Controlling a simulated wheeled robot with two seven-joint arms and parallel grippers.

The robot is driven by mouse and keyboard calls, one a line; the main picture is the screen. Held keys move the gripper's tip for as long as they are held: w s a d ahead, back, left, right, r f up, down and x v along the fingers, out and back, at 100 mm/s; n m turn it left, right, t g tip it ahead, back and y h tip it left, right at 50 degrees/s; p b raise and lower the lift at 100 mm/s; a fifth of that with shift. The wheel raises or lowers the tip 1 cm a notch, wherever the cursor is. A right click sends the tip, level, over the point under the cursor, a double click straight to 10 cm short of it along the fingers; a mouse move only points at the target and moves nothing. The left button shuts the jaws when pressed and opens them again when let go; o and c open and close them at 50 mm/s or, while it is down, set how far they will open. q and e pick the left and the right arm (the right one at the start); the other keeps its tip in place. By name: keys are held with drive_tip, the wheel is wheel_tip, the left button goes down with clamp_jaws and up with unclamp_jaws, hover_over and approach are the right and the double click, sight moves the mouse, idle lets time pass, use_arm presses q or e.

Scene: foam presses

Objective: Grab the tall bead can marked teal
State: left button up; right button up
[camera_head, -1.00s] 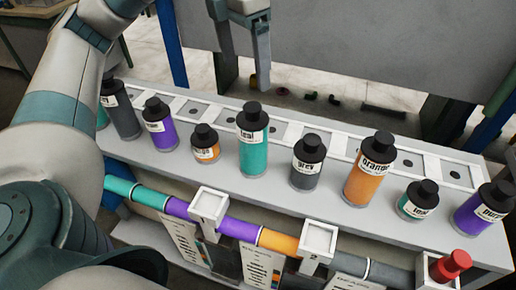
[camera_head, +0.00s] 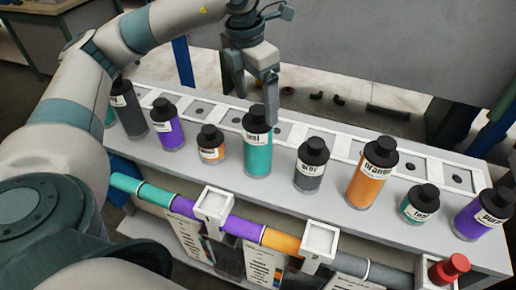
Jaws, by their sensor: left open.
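The tall bead can marked teal (camera_head: 257,150) stands upright on the grey bench, left of its middle, with a black cap and a white label. My left gripper (camera_head: 255,98) is open and empty, fingers pointing down, just behind the can's cap in the picture. The cap and the can's top overlap the space between the fingers; I cannot tell whether they touch. A short teal can (camera_head: 418,204) stands at the right of the bench. My right gripper is not in view.
An orange can (camera_head: 212,147) and a grey can (camera_head: 310,170) flank the tall teal can. A purple can (camera_head: 167,130), a tall orange can (camera_head: 372,178) and another purple can (camera_head: 480,217) stand along the row. A white slotted rack (camera_head: 345,150) runs behind.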

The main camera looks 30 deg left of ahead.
sight(257, 110)
use_arm(q)
drive_tip(key=shift+w+f+p, duration=0.2)
drive_tip(key=shift+f+p, duration=0.2)
drive_tip(key=shift+f, duration=1.45)
drive_tip(key=shift+d, duration=0.1)
drive_tip(key=shift+f+p, duration=0.7)
drive_tip(key=shift+p, duration=0.05)
wheel_tip(257, 110, down, 3)
drive_tip(key=shift+r+p, duration=0.1)
drive_tip(key=shift+p, duration=0.65)
drive_tip(key=shift+w+f, duration=0.15)
drive_tip(key=shift+f, duration=0.4)
drive_tip(key=c, duration=1.8)
drive_tip(key=shift+r, duration=0.15)
